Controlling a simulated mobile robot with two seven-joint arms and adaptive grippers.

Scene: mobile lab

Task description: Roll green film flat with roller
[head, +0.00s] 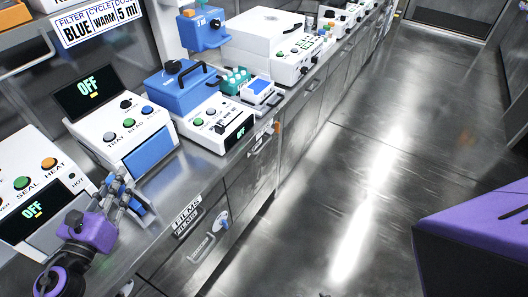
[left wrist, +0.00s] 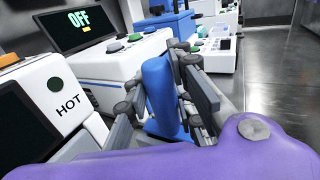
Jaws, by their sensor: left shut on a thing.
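My left gripper (head: 124,196) is above the front edge of the steel counter, in front of the machine with the blue front panel. In the left wrist view the left gripper (left wrist: 176,95) is shut on an upright blue handle-like piece (left wrist: 158,88), with fingers on both sides of it. This may be the roller's handle, but no rolling end shows clearly. I cannot make out a green film in either view. My right gripper is not in view.
A white machine (head: 98,128) with an OFF screen and blue front panel (head: 150,152) stands behind the gripper. A SEAL/HEAT machine (head: 30,168) is at left. More devices line the counter (head: 176,184) to the right. The floor (head: 350,150) is open.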

